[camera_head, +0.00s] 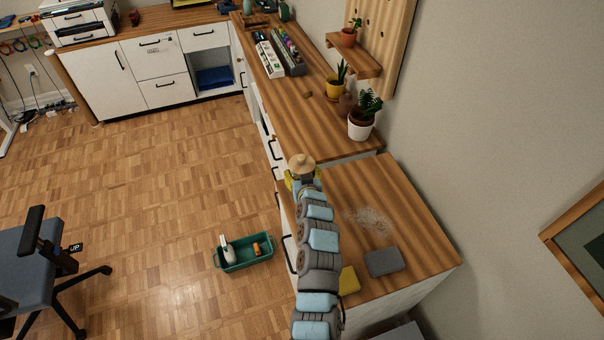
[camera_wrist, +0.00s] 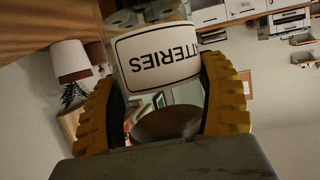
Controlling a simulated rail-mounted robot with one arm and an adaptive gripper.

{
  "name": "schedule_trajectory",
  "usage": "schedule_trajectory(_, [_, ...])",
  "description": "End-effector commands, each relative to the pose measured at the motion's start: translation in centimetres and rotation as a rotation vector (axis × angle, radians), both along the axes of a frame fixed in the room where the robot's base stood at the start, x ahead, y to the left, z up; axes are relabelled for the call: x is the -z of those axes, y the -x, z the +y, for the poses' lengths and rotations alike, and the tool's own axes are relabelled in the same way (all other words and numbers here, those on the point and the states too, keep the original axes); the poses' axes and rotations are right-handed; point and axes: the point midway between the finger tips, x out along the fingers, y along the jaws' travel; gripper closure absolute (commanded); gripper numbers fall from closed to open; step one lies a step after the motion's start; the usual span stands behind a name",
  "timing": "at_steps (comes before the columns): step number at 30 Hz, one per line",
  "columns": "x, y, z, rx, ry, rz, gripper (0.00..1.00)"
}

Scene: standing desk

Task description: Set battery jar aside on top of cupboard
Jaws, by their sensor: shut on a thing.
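The battery jar (camera_wrist: 160,55) has a white label reading BATTERIES, upside down in the wrist view, and a round wooden lid. My gripper (camera_wrist: 160,78) has its two yellow fingers shut on the jar's sides. In the head view the jar's wooden lid (camera_head: 302,161) shows at the end of my arm, with a little of my yellow gripper (camera_head: 297,180) below it. The jar is near the left edge of the near cupboard's wooden top (camera_head: 415,230). I cannot tell whether the jar touches any surface.
A grey block (camera_head: 385,262), a yellow sponge (camera_head: 349,280) and a pale scattered patch (camera_head: 371,220) are on the near top. A potted plant (camera_head: 361,127) stands on the long counter behind. A green bin (camera_head: 245,253) sits on the floor. The near top's right part is mostly clear.

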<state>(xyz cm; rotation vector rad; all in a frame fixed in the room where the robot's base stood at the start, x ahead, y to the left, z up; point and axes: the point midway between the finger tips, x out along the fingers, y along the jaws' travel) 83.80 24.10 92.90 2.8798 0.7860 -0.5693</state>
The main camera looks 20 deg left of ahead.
Motion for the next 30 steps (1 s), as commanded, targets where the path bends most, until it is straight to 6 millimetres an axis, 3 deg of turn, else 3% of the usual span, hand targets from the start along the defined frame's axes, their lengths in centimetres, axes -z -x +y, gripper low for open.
schedule_trajectory(10, [0.1, -0.1, 0.0, 0.001, -0.002, -0.004, 0.65])
schedule_trajectory(11, [0.2, 0.0, 0.0, 0.001, -0.001, -0.003, 0.21])
schedule_trajectory(13, [0.1, 0.0, 0.0, 0.001, -0.001, -0.003, 0.01])
schedule_trajectory(24, [-0.3, 0.0, 0.0, 0.0, 0.0, 0.0, 0.0])
schedule_trajectory(30, [-0.7, 1.1, -0.8, 0.001, -0.001, -0.002, 0.0])
